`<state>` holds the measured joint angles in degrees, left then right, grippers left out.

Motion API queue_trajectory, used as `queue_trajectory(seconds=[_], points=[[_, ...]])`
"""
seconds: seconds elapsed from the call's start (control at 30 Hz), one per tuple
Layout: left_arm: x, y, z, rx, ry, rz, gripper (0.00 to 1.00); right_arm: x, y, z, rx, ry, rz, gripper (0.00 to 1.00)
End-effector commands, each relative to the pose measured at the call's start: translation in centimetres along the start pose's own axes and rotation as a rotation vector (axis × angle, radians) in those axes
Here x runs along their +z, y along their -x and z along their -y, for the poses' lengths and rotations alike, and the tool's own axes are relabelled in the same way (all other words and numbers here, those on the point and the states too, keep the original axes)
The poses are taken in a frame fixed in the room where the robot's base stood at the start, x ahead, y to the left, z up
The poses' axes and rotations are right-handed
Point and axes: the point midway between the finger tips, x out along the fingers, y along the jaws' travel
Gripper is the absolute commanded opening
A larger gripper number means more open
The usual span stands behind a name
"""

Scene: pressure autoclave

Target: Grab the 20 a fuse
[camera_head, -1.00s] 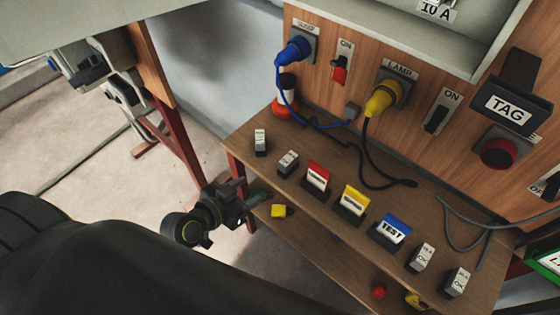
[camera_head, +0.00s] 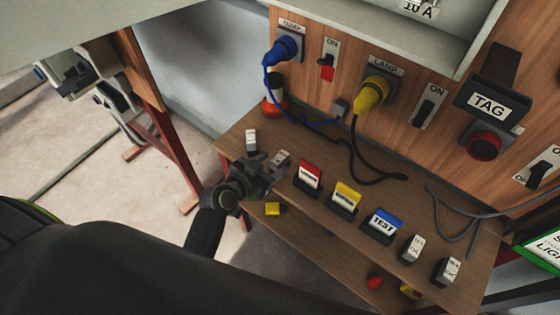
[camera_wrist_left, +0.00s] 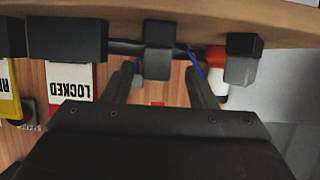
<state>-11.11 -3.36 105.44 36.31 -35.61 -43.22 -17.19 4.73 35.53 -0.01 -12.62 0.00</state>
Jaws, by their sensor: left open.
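Several small grey-and-white fuse blocks stand on the wooden shelf (camera_head: 240,150). Their ratings are too small to read, so I cannot tell which is the 20 A fuse. One fuse (camera_head: 281,157) is second from the left, and another fuse (camera_head: 251,140) is at the left end. Two more fuses, one (camera_head: 413,248) beside the other (camera_head: 446,270), stand at the right. My left gripper (camera_head: 269,170) is open and empty at the second fuse. In the left wrist view that fuse (camera_wrist_left: 158,62) lies ahead, between the spread fingers, with no visible grip. The right gripper is out of view.
A red LOCKED tag (camera_head: 309,178), a yellow tag (camera_head: 345,195) and a blue TEST tag (camera_head: 383,225) stand along the shelf. Blue (camera_head: 283,50) and yellow (camera_head: 370,95) plugs sit in the panel, their cables drooping behind.

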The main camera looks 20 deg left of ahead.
Motion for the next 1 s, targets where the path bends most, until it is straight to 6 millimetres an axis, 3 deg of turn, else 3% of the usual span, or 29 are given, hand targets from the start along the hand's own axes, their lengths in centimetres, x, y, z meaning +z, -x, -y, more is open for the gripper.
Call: queue_trajectory(seconds=[0.17, 0.53, 0.9, 1.0], points=[[-0.2, -0.8, -0.1, 0.000, 0.000, -0.001, 0.52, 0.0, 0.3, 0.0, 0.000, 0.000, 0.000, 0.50], [-0.7, -4.9, -0.4, 0.001, 0.001, 0.001, 0.52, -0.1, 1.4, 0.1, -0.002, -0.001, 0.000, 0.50], [-0.6, -5.5, -0.4, -0.001, 0.001, 0.000, 0.52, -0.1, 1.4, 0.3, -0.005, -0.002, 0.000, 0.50], [-0.6, -5.5, -0.4, -0.001, 0.001, 0.000, 0.39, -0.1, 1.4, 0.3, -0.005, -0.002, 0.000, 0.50]])
